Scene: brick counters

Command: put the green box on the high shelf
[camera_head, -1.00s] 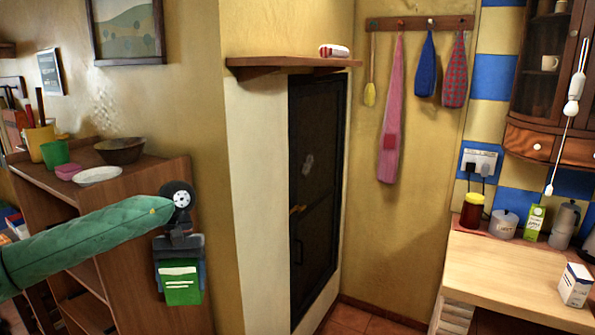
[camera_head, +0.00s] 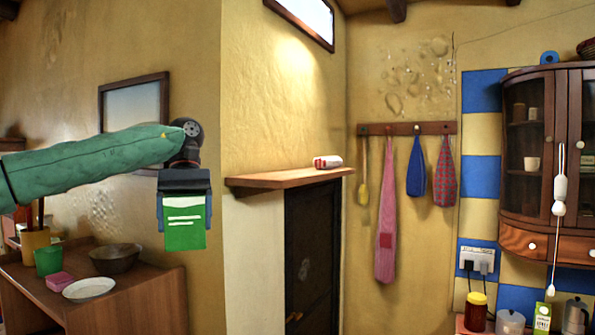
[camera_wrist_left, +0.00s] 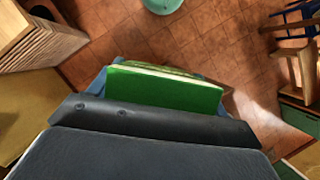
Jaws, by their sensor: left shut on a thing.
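The green box (camera_head: 184,236) has white lettering and hangs below the wrist of my left arm. My left gripper (camera_head: 185,212) is shut on it, with a blue finger at each side. The left wrist view shows the box (camera_wrist_left: 165,92) between the fingers, above the tiled floor. The high shelf (camera_head: 265,182) is a brown wooden board on the wall above the dark door. The box is left of the shelf in the head view, apart from it, with its lower part a little lower in the picture. My right gripper is not in view.
A red and white item (camera_head: 327,162) lies near the right end of the shelf; the rest of its top looks clear. A wall corner lies between my gripper and the shelf in the picture. A wooden cabinet (camera_head: 130,300) with a plate and bowl stands below left.

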